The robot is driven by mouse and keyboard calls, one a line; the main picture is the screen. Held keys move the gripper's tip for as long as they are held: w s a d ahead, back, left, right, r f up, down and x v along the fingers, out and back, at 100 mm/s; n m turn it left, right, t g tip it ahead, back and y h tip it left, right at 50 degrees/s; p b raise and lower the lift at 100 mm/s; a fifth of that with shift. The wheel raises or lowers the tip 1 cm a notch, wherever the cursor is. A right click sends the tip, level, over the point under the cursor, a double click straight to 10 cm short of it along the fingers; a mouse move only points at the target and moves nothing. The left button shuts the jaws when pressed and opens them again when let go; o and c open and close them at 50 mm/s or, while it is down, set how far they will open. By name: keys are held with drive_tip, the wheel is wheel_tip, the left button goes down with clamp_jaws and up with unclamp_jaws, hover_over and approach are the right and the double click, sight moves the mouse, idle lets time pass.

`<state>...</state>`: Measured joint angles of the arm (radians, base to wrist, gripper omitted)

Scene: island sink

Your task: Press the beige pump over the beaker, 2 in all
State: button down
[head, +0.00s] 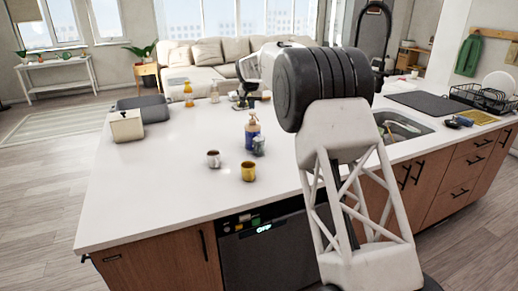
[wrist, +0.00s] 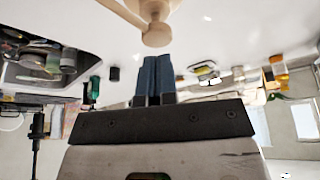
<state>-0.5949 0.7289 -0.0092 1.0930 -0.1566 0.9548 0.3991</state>
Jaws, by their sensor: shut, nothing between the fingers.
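The beige pump (head: 252,117) tops a blue bottle (head: 251,133) on the white island. A small grey vessel (head: 259,146), which looks like the beaker, stands close at the bottle's front right. In the wrist view the beige pump (wrist: 157,34) fills the top middle, just beyond the fingertips of my gripper (wrist: 158,57). My gripper's dark fingers are shut together and empty. I cannot tell whether they touch the pump. In the head view my arm reaches over the island behind the bottle, and the fingers are hard to make out. The beaker is not clear in the wrist view.
A white mug (head: 213,159) and a yellow mug (head: 249,172) stand in front of the bottle. An orange bottle (head: 188,94) stands farther back. A beige box (head: 126,126) and grey tray (head: 150,107) are at left. The sink (head: 403,127) is at right. The front-left counter is clear.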

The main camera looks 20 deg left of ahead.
drive_tip(key=shift+r, duration=0.1)
drive_tip(key=shift+r, duration=2.9)
drive_tip(key=shift+d, duration=0.1)
drive_tip(key=s+d+r, duration=0.3)
drive_tip(key=d, duration=0.4)
drive_tip(key=s+d+r, duration=0.3)
drive_tip(key=d, duration=0.5)
drive_tip(key=s+d+r, duration=0.2)
drive_tip(key=d+r, duration=0.1)
drive_tip(key=d, duration=0.4)
drive_tip(key=s+d+r+m+h, duration=0.1)
drive_tip(key=s+d+r+m, duration=0.1)
drive_tip(key=s+d, duration=1.75)
drive_tip(key=s+d+f+g, duration=0.1)
drive_tip(key=s+d+f, duration=0.3)
drive_tip(key=s+d, duration=1.3)
drive_tip(key=s+d+f, duration=0.1)
drive_tip(key=s+f, duration=0.3)
drive_tip(key=s, duration=0.4)
drive_tip(key=s+d+f, duration=0.2)
drive_tip(key=s+f, duration=0.2)
drive_tip(key=s, duration=0.4)
drive_tip(key=s+d+f+m, duration=0.1)
drive_tip(key=s+f, duration=0.3)
drive_tip(key=s, duration=0.4)
drive_tip(key=shift+d+f+g, duration=0.2)
drive_tip(key=shift+d+g, duration=0.2)
drive_tip(key=shift+d, duration=0.25)
